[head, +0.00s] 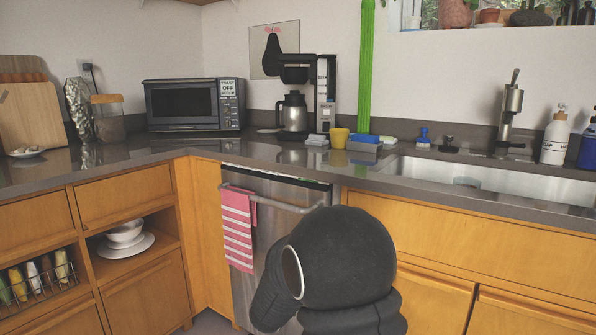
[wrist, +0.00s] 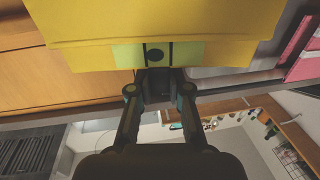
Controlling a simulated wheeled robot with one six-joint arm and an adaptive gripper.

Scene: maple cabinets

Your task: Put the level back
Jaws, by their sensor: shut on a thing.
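A yellow level (wrist: 150,22) fills the top of the wrist view, very close to the camera. A pale green vial strip with dark bands and a round dark spot shows on its near side. My gripper (wrist: 158,82) is shut on the level at its middle, with a finger on each side. The level's far side and ends are cut off or hidden. In the head view my dark arm covers the lower middle, and neither the gripper nor the level shows there.
Wooden cabinets (head: 130,195) line the corner under a dark countertop (head: 120,158). A dishwasher (head: 265,250) carries a striped pink towel (head: 238,235) on its handle, close to my arm.

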